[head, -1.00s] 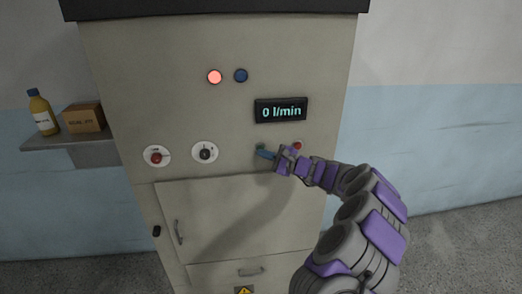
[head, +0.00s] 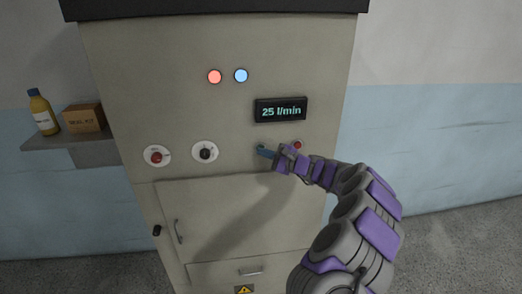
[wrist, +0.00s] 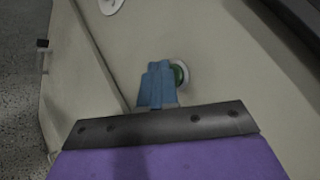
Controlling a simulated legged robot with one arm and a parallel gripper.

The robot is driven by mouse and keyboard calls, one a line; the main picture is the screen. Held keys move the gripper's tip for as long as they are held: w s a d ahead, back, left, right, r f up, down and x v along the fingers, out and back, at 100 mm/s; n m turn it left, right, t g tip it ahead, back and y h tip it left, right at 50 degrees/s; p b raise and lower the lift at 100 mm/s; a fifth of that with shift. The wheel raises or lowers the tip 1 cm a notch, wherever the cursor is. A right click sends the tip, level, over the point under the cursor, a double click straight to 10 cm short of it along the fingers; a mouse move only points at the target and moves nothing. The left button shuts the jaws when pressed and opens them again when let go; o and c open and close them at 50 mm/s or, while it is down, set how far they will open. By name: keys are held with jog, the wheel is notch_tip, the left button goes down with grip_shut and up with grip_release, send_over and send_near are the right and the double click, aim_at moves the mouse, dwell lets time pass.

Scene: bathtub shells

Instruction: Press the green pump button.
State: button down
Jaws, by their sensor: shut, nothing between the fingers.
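The green pump button (wrist: 180,74) sits in a pale ring on the cabinet front, and in the wrist view my blue fingertips cover part of it. My gripper (head: 264,151) is shut and empty, with its tips at the button; in the head view they hide most of it. Whether the tips touch the button or stop just short of it, I cannot tell. The display (head: 281,110) above reads 25 l/min. The red lamp (head: 214,76) and the blue lamp (head: 240,75) are both lit.
A red button (head: 297,145) is just right of my gripper. A red knob (head: 156,156) and a black dial (head: 205,152) are to the left. A shelf (head: 88,153) at the left holds a yellow bottle (head: 42,112) and a cardboard box (head: 83,119).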

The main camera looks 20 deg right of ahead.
dwell(0.5)
jog(key=shift+s+a, duration=0.15)
jog(key=shift+s, duration=0.55)
jog(key=shift+s+b, duration=0.1)
jog(key=shift+b, duration=0.2)
jog(key=s, duration=0.1)
jog(key=s+a, duration=0.1)
jog(key=s, duration=0.1)
jog(key=s+b, duration=0.1)
jog(key=shift+s+a, duration=0.25)
jog(key=shift+s, duration=0.05)
dwell(0.4)
